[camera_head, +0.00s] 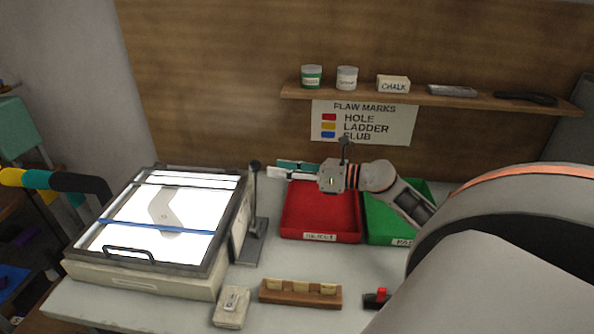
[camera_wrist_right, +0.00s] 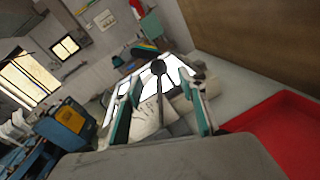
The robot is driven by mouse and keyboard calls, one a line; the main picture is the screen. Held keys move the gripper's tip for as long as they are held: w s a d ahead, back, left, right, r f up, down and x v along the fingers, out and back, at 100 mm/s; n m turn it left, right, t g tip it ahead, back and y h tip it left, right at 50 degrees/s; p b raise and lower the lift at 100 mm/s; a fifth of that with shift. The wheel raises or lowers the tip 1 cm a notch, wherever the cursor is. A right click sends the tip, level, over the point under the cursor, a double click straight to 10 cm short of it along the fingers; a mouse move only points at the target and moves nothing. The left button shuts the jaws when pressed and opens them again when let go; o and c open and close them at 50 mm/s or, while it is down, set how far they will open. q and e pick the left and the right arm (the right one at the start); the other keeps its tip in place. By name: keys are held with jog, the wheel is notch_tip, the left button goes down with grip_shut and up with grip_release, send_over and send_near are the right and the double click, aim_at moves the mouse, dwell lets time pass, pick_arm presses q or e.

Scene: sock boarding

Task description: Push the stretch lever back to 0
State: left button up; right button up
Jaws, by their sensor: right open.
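The stretch lever (camera_head: 254,190) stands upright at the right side of the light box, with a dark round knob on top. Beside it is a pale scale plate (camera_head: 239,232), whose marks I cannot read. My right gripper (camera_head: 274,169) is open and empty, its fingers pointing left towards the lever, just right of the knob. In the right wrist view the lever's knob (camera_wrist_right: 158,67) shows ahead, between the two spread fingers (camera_wrist_right: 162,95). I cannot tell if they touch the lever. A grey sock shape (camera_head: 165,210) lies on the lit panel. My left gripper is not seen.
The light box (camera_head: 150,278) fills the left of the table. A red tray (camera_head: 318,237) and a green tray (camera_head: 402,238) lie below my right arm. A wooden block with cards (camera_head: 300,295) and a small pale device (camera_head: 231,307) are at the front. A shelf (camera_head: 430,99) hangs behind.

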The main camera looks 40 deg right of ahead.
jog(key=shift+v, duration=2.25)
